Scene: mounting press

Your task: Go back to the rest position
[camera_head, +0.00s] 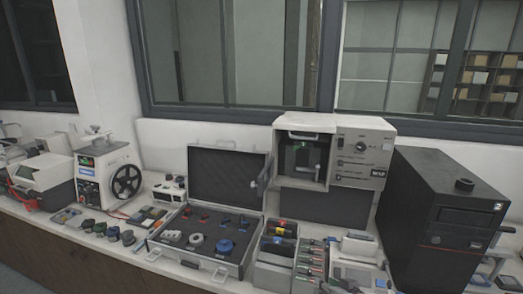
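The mounting press (331,156) stands at the back of the bench, right of the middle. It has a light grey housing, a dark chamber opening at its left and a control panel (364,153) with a dial at its right. My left gripper is not in view. I cannot clearly make out my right gripper; dark shapes at the bottom edge, right of the middle, are too small and unclear to tell. No gripper is seen holding anything.
An open case (227,178) with several small parts stands on the bench (128,262). A black tower unit (421,208) stands at the right. A white machine with a black wheel (107,177) stands at the left. Organizers and small tools crowd the front; little bench is free.

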